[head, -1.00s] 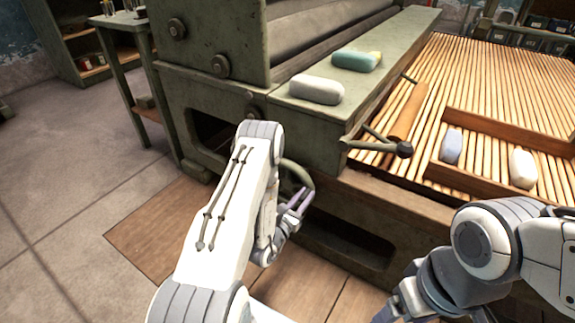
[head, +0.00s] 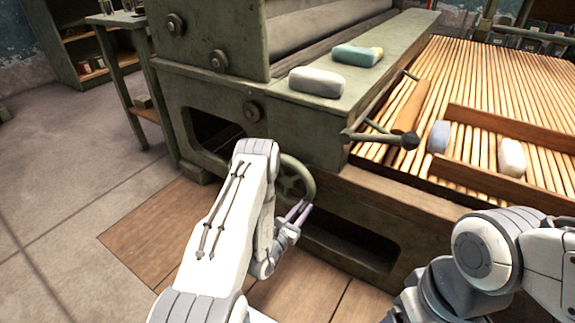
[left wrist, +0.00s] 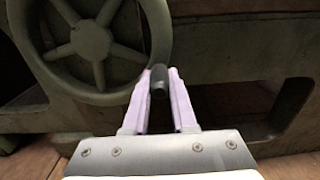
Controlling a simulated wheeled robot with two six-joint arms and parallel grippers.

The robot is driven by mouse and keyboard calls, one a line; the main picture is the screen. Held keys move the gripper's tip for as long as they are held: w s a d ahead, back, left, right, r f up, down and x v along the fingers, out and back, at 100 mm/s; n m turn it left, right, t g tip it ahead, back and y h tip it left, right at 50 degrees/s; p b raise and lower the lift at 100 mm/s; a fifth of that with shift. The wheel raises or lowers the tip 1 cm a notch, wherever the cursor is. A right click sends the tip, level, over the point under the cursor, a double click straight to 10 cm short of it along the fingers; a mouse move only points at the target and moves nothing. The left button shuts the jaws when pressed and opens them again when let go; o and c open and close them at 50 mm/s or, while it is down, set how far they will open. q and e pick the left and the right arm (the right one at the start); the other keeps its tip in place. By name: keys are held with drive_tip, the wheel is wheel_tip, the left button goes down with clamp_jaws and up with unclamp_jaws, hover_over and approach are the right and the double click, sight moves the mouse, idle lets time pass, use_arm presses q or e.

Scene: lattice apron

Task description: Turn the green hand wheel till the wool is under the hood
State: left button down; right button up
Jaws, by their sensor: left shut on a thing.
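The green hand wheel (head: 308,172) is on the machine's front, partly behind my left arm; its spokes show in the left wrist view (left wrist: 92,40). My left gripper (head: 300,209) is at the wheel's lower right, its lilac fingers shut on a dark handle peg (left wrist: 158,82) at the rim. On the slatted lattice (head: 480,75) lie a blue-grey wool-like bundle (head: 438,137) and a white one (head: 512,157), between two wooden rails. The green housing (head: 345,105), which looks like the hood, stands left of both bundles; neither is under it. My right gripper is out of view.
A lever with a dark knob (head: 408,141) sticks out near the lattice. My right arm fills the lower right. Open floor lies to the left.

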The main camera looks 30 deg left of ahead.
sight(290, 203)
use_arm(q)
drive_tip(key=shift+a+r, duration=0.1)
drive_tip(key=shift+a, duration=0.1)
drive_tip(key=a+f+b, duration=0.1)
drive_tip(key=a+f, duration=0.1)
drive_tip(key=shift+w+a+f+b, duration=0.2)
drive_tip(key=shift+a+b, duration=0.15)
drive_tip(key=shift+a, duration=0.05)
drive_tip(key=a, duration=0.1)
drive_tip(key=a+f+b, duration=0.1)
drive_tip(key=a, duration=0.1)
drive_tip(key=shift+w+a+f, duration=0.15)
drive_tip(key=shift+f, duration=0.25)
